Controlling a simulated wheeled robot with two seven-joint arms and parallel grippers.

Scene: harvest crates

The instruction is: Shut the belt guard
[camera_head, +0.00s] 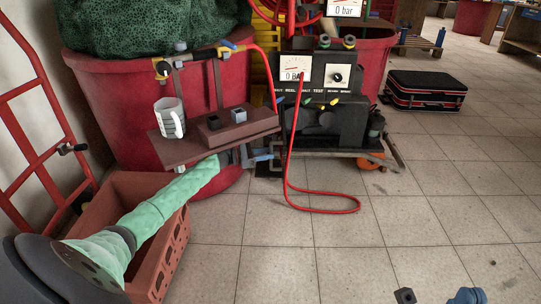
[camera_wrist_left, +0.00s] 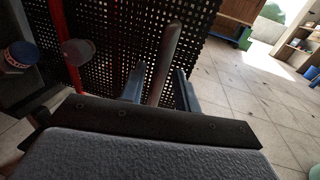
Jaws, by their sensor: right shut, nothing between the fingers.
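The belt guard (camera_wrist_left: 122,45) shows in the left wrist view as a black perforated panel. A grey bar (camera_wrist_left: 166,58), which looks like its handle, stands in front of the panel. My left gripper (camera_wrist_left: 160,88) has its blue-grey fingers apart, one on each side of this bar, with gaps visible. In the head view my left gripper (camera_head: 264,158) is low beside the black machine (camera_head: 345,122); the guard is hard to make out there, and its angle cannot be told. My right gripper (camera_head: 468,297) is shut and empty at the bottom edge, partly cut off.
A brown shelf (camera_head: 180,152) with a white mug (camera_head: 170,118) stands just above my left forearm. A terracotta crate (camera_head: 158,190) lies below the arm. A red hose (camera_head: 325,211) loops on the tiles. A black-red case (camera_head: 425,90) stands behind right. The floor at right is clear.

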